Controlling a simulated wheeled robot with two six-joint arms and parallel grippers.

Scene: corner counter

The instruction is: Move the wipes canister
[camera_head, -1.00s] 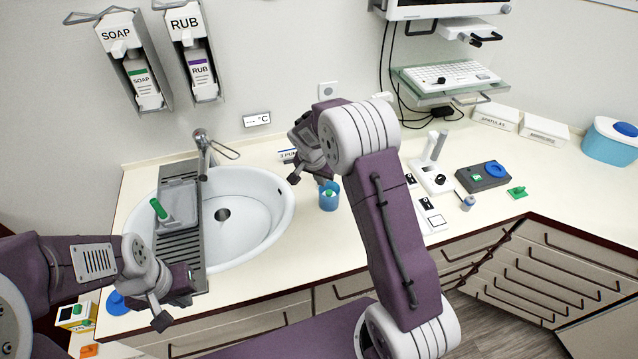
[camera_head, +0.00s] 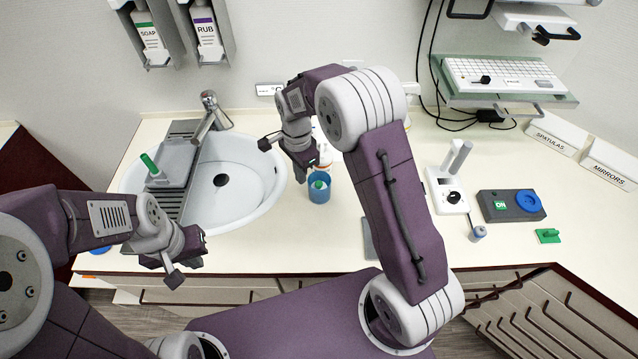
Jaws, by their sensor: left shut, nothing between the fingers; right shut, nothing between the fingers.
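No wipes canister is clearly visible. A white object (camera_head: 323,153) stands behind my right gripper and is mostly hidden, so I cannot tell what it is. My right gripper (camera_head: 283,160) is shut and empty, over the counter at the sink's right rim. It is just above and left of a blue cup (camera_head: 319,194) with a green thing in it. My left gripper (camera_head: 184,267) is shut and empty, at the counter's front edge below the sink.
The sink (camera_head: 245,185) has a grey drainer and a green-handled item (camera_head: 151,165) at left. To the right are a white device (camera_head: 449,190), a dark box with a blue knob (camera_head: 511,206), and a green piece (camera_head: 548,236). The counter's right-middle is mostly clear.

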